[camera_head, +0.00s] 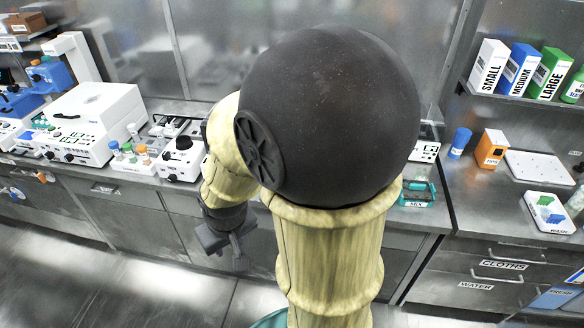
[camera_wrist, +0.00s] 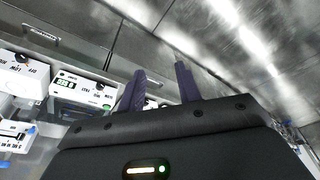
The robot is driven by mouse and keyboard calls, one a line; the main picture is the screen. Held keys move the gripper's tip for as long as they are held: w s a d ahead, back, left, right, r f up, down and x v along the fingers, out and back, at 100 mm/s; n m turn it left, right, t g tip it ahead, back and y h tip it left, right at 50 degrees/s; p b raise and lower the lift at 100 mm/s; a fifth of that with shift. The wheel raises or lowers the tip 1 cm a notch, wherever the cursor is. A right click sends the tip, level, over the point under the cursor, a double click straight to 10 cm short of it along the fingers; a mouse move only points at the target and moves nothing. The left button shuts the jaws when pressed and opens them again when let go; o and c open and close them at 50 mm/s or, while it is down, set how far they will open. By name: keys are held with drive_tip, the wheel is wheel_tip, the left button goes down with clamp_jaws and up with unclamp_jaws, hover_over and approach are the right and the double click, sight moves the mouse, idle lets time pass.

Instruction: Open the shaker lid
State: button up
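A large white boxy machine (camera_head: 95,118) stands on the left bench in the head view. It has a broad closed lid with a dark handle (camera_head: 67,116) on its left part and knobs on its front; it looks like the shaker, though no label is readable. My gripper (camera_head: 227,250) hangs below the bench top in front of the cabinets, well right of this machine and apart from it. In the wrist view, my gripper's two fingers (camera_wrist: 160,72) stand apart with nothing between them. White instruments show there, but I cannot tell whether one is the shaker.
A small white device with a black knob (camera_head: 182,158) and a rack of colour-capped bottles (camera_head: 130,155) stand right of the machine. My arm hides the bench middle. An orange box (camera_head: 491,148) and a blue cup (camera_head: 459,142) stand right. The floor is clear at left.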

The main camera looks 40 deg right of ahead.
drive_tip(key=w+d+f+m+t+h+b, duration=0.1)
drive_tip(key=w+d+f+m+t+b, duration=0.15)
drive_tip(key=d, duration=0.45)
drive_tip(key=w+d+f+m+t+b, duration=0.2)
drive_tip(key=w+d+f+m, duration=0.15)
drive_tip(key=d, duration=0.35)
drive_tip(key=w+d+f+m+t+h+b, duration=0.1)
drive_tip(key=w+d+f+m+t+b, duration=0.1)
drive_tip(key=w+d+m, duration=0.35)
drive_tip(key=s+d+f+m+t+b, duration=0.1)
drive_tip(key=s+d+m+t+b, duration=0.3)
drive_tip(key=d, duration=0.9)
drive_tip(key=s+m+t, duration=0.3)
drive_tip(key=s+m, duration=0.1)
drive_tip(key=shift+s+f+m+y+b, duration=0.3)
drive_tip(key=shift+m+y+b, duration=0.05)
drive_tip(key=shift+y+b, duration=0.05)
drive_tip(key=w, duration=0.5)
drive_tip(key=w+f, duration=0.1)
drive_tip(key=w, duration=0.5)
drive_tip(key=w+d+f, duration=0.1)
drive_tip(key=w, duration=0.5)
drive_tip(key=shift+w+d+f, duration=0.1)
drive_tip(key=shift+w+f, duration=0.05)
drive_tip(key=shift+f, duration=0.1)
